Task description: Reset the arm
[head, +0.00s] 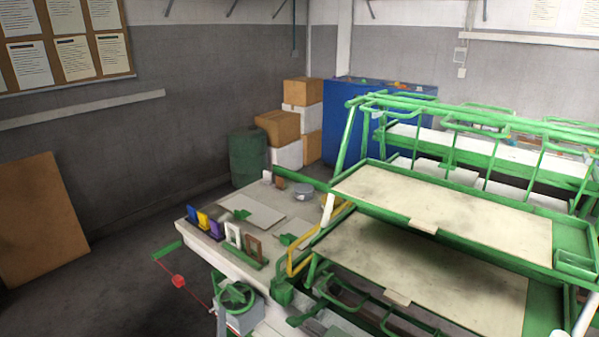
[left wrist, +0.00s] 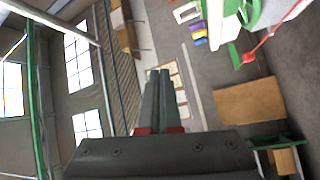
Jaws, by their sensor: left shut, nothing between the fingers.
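My left gripper (left wrist: 157,72) shows in the left wrist view with its two dark fingers together, shut and empty. It points up the picture toward the wall and papers, touching nothing that I can see. My right gripper is in neither view. I cannot make out a buffing brush.
A green rack with pale shelves (head: 440,215) fills the right. A green barrel (head: 248,158) and cartons (head: 277,128) stand behind.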

